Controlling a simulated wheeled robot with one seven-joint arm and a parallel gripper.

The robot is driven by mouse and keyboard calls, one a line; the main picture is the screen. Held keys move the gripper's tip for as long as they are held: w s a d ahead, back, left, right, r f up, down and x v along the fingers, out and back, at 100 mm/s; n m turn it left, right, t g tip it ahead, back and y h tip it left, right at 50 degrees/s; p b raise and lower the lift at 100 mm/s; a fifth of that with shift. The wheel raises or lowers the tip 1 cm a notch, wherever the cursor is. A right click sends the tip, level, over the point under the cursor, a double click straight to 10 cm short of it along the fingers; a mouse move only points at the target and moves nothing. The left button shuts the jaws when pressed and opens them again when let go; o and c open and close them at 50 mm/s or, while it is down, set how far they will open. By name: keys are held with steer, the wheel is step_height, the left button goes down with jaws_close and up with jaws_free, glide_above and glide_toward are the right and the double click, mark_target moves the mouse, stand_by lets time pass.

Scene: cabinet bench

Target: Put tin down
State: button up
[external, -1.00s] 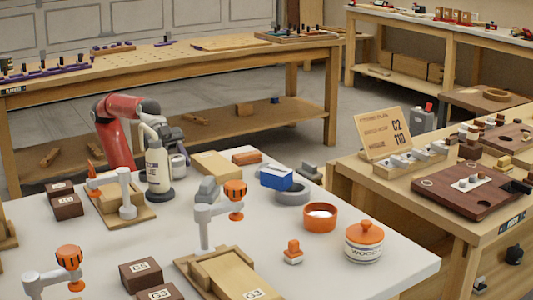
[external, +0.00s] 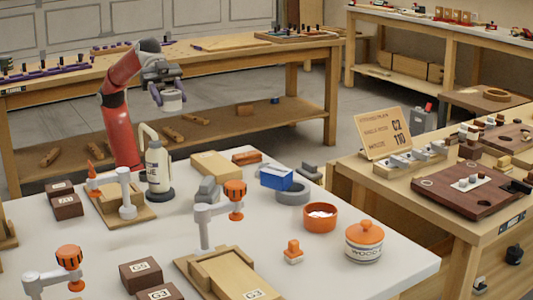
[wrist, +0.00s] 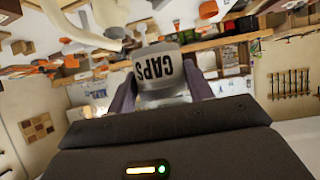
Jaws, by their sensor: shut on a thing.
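My gripper (external: 168,100) is shut on a small pale tin (external: 172,101) and holds it up in the air, above and behind the far edge of the white table. In the wrist view the tin (wrist: 160,72) sits between the two dark fingers, and its label reads CAPS, upside down in the picture. The white table top (external: 330,265) is below and in front of the tin. The tin touches nothing but my gripper.
A cream bottle with a handle (external: 158,170) stands near the table's far edge, below the tin. A wooden block (external: 217,166), grey pieces, a blue box (external: 276,177), an orange bowl (external: 320,217) and a lidded jar (external: 364,242) stand to the right.

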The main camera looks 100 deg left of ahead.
steer(key=w+d+f+m+g+h+p, duration=0.1)
steer(key=w+d+f+m+g+p, duration=0.15)
steer(key=d, duration=0.55)
steer(key=w+d+f+m+g+h+p, duration=0.15)
steer(key=w+d+m+g, duration=0.25)
steer(key=d, duration=0.4)
steer(key=m+g+p, duration=0.3)
steer(key=m+g, duration=0.4)
glide_above(178, 235)
step_height(178, 235, down, 7)
steer(key=shift+y, duration=0.45)
step_height(178, 235, down, 9)
steer(key=shift+d+r+b, duration=0.1)
steer(key=shift+r+b, duration=0.05)
steer(key=shift+b, duration=0.6)
steer(key=o, duration=0.7)
steer(key=shift+f, duration=0.2)
steer(key=shift+c, duration=0.2)
steer(key=o, duration=0.4)
steer(key=shift+o, duration=0.2)
